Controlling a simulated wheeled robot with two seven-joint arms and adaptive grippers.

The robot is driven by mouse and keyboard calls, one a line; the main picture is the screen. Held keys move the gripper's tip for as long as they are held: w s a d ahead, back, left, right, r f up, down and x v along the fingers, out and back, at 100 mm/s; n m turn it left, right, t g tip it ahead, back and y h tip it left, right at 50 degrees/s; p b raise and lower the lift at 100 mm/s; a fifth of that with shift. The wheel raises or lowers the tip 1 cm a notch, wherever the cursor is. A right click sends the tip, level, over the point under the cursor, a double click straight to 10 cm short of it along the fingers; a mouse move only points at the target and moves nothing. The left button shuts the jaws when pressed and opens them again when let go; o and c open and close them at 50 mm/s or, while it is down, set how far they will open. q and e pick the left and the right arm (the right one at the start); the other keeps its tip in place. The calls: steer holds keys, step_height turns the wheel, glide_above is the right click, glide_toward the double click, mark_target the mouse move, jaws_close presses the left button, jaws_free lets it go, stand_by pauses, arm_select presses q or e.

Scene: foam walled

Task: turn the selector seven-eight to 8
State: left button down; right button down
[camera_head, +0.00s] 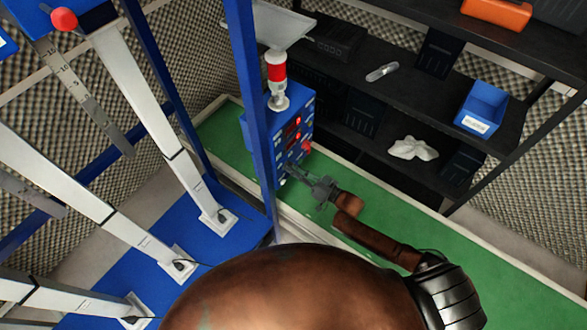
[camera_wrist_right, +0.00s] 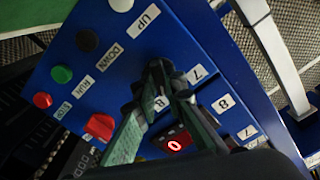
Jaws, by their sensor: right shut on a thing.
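A blue control box (camera_head: 291,128) stands on the green bench, and its panel (camera_wrist_right: 150,45) fills much of the right wrist view. My right gripper (camera_head: 290,176) reaches the lower front of the box. In the right wrist view its fingers (camera_wrist_right: 161,74) are closed around a dark selector knob at the panel. The fingers hide most of the knob, so which way it points cannot be told. A label 8 (camera_wrist_right: 160,103) shows between the fingers. A label 7 (camera_wrist_right: 197,73) and another 8 (camera_wrist_right: 224,102) are on the panel to their right. My left gripper is not in view.
Near the fingers are a red switch (camera_wrist_right: 100,126), a lit red display (camera_wrist_right: 175,143) and several push buttons. A blue post (camera_head: 250,100) stands close left of the box. A black shelf (camera_head: 400,70) with a blue bin (camera_head: 483,105) is behind the bench.

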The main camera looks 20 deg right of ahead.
steer(key=shift+m, duration=0.3)
steer(key=c, duration=2)
jaws_free()
steer(key=v, duration=1.2)
steer(key=shift+d, duration=0.1)
